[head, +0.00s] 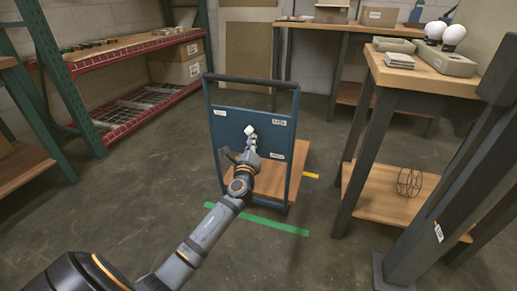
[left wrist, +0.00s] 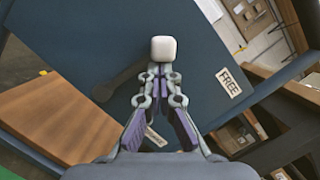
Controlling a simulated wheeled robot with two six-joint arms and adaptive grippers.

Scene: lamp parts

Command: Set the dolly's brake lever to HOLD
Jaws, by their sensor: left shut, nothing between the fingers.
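The dolly (head: 229,127) stands upright with a blue panel and a dark top handle. The brake lever's white knob (head: 249,129) shows in front of the panel; in the left wrist view the white knob (left wrist: 163,48) is just beyond my fingertips. A dark bar (left wrist: 122,82), seemingly the lever's arm, runs toward it. My left gripper (head: 251,141) is shut and empty, right by the knob; I cannot tell whether they touch. A FREE label (left wrist: 228,82) lies right of the knob. Another label (left wrist: 155,136) is partly hidden behind my fingers. My right gripper is not in view.
The dolly's wooden deck (head: 268,182) is empty. Green tape (head: 256,219) marks the floor before it. A workbench (head: 424,75) with lamp parts stands right, a red-edged rack (head: 135,56) left. The floor left of the dolly is clear.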

